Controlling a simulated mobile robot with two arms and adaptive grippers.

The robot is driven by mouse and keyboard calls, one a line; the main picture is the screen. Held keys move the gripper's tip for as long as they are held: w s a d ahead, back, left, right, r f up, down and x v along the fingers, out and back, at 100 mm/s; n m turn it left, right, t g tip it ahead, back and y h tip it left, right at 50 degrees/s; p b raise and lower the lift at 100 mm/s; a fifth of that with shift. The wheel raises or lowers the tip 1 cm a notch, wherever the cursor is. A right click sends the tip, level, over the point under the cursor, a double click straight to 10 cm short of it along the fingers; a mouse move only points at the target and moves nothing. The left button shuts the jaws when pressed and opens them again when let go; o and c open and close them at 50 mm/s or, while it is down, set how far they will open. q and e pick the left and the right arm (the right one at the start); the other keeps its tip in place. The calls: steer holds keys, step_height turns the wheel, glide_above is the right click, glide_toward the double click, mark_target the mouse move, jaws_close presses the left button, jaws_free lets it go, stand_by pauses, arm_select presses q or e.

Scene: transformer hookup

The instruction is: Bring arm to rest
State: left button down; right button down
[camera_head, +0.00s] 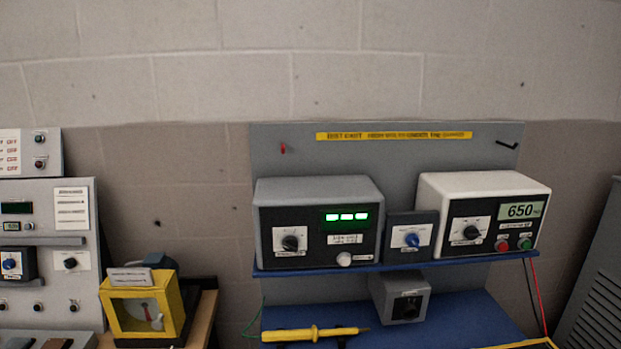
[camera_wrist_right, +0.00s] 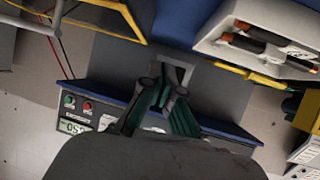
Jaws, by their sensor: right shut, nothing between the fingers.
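My right gripper (camera_wrist_right: 163,90) shows in the right wrist view, its dark green fingers reaching in from the bottom edge. It is shut with nothing held. Behind its fingertips is a small grey box (camera_wrist_right: 182,72), also seen under the blue shelf in the head view (camera_head: 401,298). The wrist picture is upside down compared with the head view. Neither gripper shows in the head view, and my left gripper is in neither view.
A grey unit (camera_head: 318,190) and a white meter (camera_head: 485,185) reading 650 stand on the blue shelf (camera_head: 300,270). A yellow probe (camera_head: 315,333) lies below. A yellow-framed gauge (camera_head: 145,310) stands left. A pale tray (camera_wrist_right: 210,42) holds orange-and-black tools.

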steer(key=s+a+f+n+g+y, duration=0.1)
steer(key=s+a+f+g, duration=0.15)
steer(key=s, duration=0.45)
steer(key=s+a+f+n+g, duration=0.15)
steer(key=s+a+g, duration=0.25)
steer(key=s, duration=0.4)
steer(key=s+a+f+g+y, duration=0.1)
steer(key=s+a+f+g, duration=0.15)
steer(key=s, duration=0.45)
step_height(320, 180, down, 27)
steer(key=g+b, duration=0.2)
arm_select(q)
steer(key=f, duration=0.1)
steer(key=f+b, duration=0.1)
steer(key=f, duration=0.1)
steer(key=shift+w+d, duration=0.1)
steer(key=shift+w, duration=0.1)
arm_select(e)
steer(key=s+d+f, duration=0.2)
steer(key=s+f, duration=1.6)
steer(key=shift+d+g+h, duration=0.25)
steer(key=shift+g+h, duration=0.05)
steer(key=shift+g, duration=0.1)
steer(key=shift+f+n, duration=0.1)
steer(key=shift+n, duration=0.15)
